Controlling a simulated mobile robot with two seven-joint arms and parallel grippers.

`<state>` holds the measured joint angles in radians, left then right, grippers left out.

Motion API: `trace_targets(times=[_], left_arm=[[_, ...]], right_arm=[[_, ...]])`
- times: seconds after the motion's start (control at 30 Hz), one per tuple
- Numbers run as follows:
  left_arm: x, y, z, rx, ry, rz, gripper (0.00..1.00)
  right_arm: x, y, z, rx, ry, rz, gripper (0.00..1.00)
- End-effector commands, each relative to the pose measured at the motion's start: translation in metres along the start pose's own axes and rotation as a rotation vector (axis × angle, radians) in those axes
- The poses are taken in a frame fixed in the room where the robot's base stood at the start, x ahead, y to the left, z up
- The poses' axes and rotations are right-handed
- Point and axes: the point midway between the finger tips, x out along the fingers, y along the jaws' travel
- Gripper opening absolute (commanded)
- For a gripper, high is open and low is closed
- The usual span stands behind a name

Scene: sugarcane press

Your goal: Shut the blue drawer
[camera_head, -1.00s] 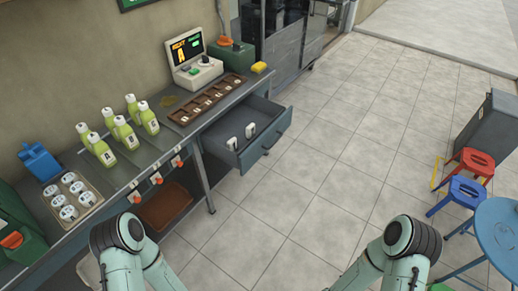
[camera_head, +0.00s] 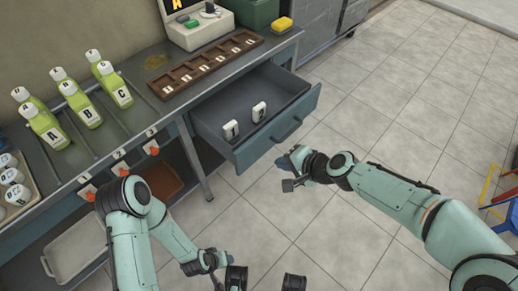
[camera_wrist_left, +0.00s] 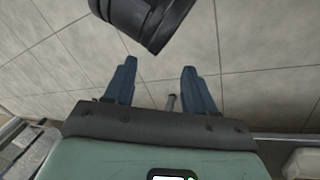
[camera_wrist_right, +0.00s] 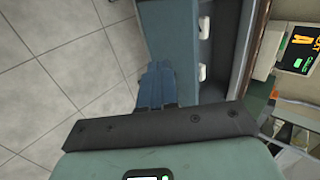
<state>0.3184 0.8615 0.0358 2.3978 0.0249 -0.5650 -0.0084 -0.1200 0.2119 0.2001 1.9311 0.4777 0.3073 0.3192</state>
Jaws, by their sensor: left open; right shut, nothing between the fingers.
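The blue drawer (camera_head: 309,102) sticks out of the counter, open, with a handle on its front. Two small white blocks (camera_head: 259,111) stand inside it. My right gripper (camera_head: 290,166) is just in front of and below the drawer front. In the right wrist view its fingers (camera_wrist_right: 157,70) are together and empty, overlapping the drawer's blue front (camera_wrist_right: 165,30); I cannot tell whether they touch it. My left gripper (camera_head: 202,263) is low over the floor, away from the drawer. In the left wrist view its two fingers (camera_wrist_left: 159,68) are apart with nothing between them.
The counter (camera_head: 150,118) holds green bottles (camera_head: 80,103), a brown slotted tray (camera_head: 212,62), a small screen device and a yellow sponge (camera_head: 283,24). Orange-knobbed taps line its front edge. The tiled floor (camera_head: 360,120) right of the drawer is clear. Stools stand at the far right.

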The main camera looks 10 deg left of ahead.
Motion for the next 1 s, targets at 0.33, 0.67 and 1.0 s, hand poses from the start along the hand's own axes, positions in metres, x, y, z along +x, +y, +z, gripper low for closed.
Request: trace_targets(times=[0.33,0.67,1.0], left_arm=[[0.013,-0.004,-0.015,-0.004,0.045,-0.003,0.55],[0.010,-0.004,-0.015,-0.003,0.044,-0.003,0.55],[0.010,-0.004,-0.014,-0.003,0.040,-0.003,0.55]], right_arm=[[0.075,0.003,0.001,-0.002,-0.004,0.004,0.00],[0.113,-0.021,0.001,-0.003,-0.001,0.002,0.00],[0.118,-0.025,0.000,-0.001,0.001,0.003,0.00]])
